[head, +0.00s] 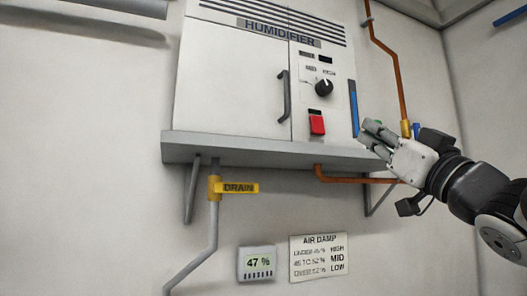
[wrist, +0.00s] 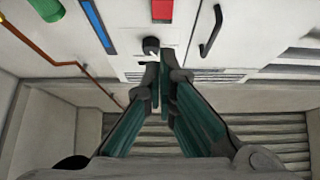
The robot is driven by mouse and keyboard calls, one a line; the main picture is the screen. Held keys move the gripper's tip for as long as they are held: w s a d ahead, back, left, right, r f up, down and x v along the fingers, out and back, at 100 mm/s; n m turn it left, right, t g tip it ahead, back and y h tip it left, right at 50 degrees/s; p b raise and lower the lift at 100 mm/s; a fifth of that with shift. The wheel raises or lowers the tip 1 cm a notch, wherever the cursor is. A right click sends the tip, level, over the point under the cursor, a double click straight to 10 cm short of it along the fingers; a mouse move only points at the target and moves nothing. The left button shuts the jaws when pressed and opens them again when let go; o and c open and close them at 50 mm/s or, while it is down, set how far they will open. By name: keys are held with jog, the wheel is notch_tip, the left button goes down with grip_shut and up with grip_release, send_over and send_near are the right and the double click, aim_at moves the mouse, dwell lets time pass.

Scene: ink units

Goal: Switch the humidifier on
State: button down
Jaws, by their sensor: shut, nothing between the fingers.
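The humidifier (head: 230,85) is a white cabinet on a grey wall shelf. Its right panel carries a black round knob (head: 323,87), with "HIGH" legible above it, and a red switch (head: 317,124) below the knob. I cannot tell the switch's position. My gripper (head: 368,133) is shut and empty, right of the panel and apart from the switch. In the wrist view the picture is turned over: the red switch (wrist: 162,10) is at the top edge, the knob (wrist: 151,46) lies just beyond my fingertips (wrist: 163,75). Contact with the knob cannot be told.
A blue strip (head: 353,108) runs beside the panel, and a dark door handle (head: 284,97) is left of it. A yellow DRAIN valve (head: 236,188) hangs below the shelf (head: 240,150).

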jog(key=shift+r, duration=0.1)
dwell(0.3)
jog(key=p, duration=0.2)
send_near(318, 117)
notch_tip(318, 117, up, 4)
jog(key=w, duration=0.2)
jog(key=w+a+f+p, duration=0.1)
jog(key=shift+w+f, duration=0.1)
jog(key=shift+w, duration=0.2)
